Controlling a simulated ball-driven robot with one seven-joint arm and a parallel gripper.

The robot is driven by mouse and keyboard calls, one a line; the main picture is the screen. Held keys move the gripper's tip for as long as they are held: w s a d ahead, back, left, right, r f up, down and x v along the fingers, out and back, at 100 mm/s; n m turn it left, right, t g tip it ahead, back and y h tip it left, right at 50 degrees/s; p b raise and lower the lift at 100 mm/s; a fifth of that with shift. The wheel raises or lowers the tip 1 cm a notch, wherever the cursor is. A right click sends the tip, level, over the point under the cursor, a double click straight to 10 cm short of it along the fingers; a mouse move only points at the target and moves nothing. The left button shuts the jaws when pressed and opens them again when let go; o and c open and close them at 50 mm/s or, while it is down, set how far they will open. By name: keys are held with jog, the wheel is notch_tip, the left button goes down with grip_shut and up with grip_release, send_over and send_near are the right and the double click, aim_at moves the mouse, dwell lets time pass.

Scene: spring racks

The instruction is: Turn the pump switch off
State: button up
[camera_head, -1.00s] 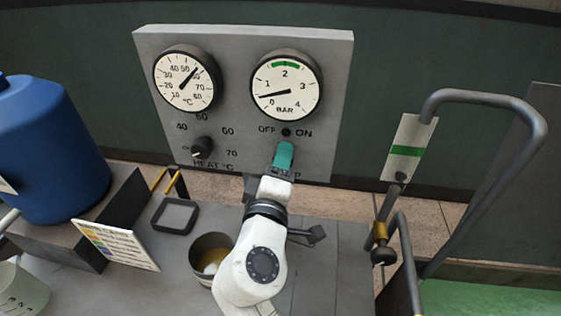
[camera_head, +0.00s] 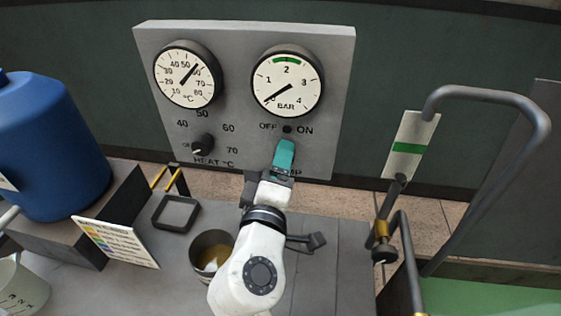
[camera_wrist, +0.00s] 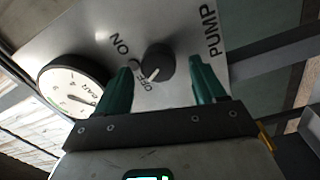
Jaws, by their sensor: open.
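In the head view my gripper hides the knob. My gripper (camera_head: 285,154) has teal fingers and is open. In the wrist view its fingers (camera_wrist: 161,70) stand one on each side of the knob, with gaps visible. The small lamp (camera_head: 287,129) between OFF and ON looks dark. The pressure gauge (camera_head: 287,83) has its needle near 0.
The heat knob (camera_head: 203,144) and temperature gauge (camera_head: 188,74) are left on the same panel. A cup of brown liquid (camera_head: 211,252) stands beside my arm. A blue tank (camera_head: 48,150) is far left. A bent pipe with a valve (camera_head: 383,254) is right.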

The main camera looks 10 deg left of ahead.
jog(key=s+b, duration=0.1)
jog(key=s, duration=0.8)
jog(key=shift+a+b, duration=0.25)
jog(key=shift+b, duration=0.15)
jog(key=shift+f, duration=0.1)
